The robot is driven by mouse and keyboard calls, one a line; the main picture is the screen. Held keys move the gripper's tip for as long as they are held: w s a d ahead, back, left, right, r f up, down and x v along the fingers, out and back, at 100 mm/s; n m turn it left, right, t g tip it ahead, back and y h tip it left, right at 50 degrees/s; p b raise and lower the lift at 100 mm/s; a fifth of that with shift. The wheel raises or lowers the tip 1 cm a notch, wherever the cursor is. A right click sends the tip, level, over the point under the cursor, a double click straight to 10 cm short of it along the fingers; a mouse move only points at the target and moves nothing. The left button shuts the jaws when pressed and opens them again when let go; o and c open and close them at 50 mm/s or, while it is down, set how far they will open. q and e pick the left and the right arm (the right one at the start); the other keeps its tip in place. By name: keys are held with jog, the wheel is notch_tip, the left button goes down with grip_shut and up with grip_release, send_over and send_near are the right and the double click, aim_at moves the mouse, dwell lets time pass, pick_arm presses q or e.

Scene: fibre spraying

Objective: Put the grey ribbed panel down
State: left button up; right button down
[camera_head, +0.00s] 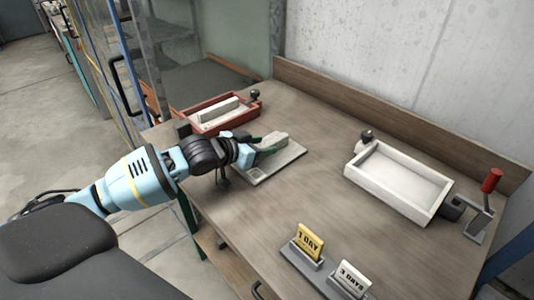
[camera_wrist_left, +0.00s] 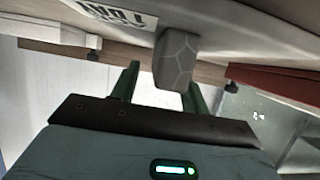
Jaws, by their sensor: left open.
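A small grey block (camera_head: 273,140) with a faint line pattern stands on a pale grey plate (camera_head: 285,165) at the table's left side. It is the likeliest match for the grey ribbed panel, but I cannot make out ribs. My left gripper (camera_head: 268,145) is open, low over the plate, beside the block. In the left wrist view, the grey block (camera_wrist_left: 174,60) shows between the open green fingers (camera_wrist_left: 160,82), nearer the right one. I see a gap to the left finger; contact at the right finger is unclear. My right gripper is not in view.
A red tray (camera_head: 194,124) holding a pale bar (camera_head: 217,109) stands behind my left gripper. A white tray (camera_head: 397,146) and a red-handled clamp (camera_head: 490,181) are at the right. "1 DAY" (camera_head: 308,243) and "3 DAYS" (camera_head: 352,278) markers stand in front. The table's middle is clear.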

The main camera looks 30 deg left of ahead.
pick_arm(q)
jog(key=shift+c, duration=1.2)
grip_shut()
jog(key=shift+r, duration=0.2)
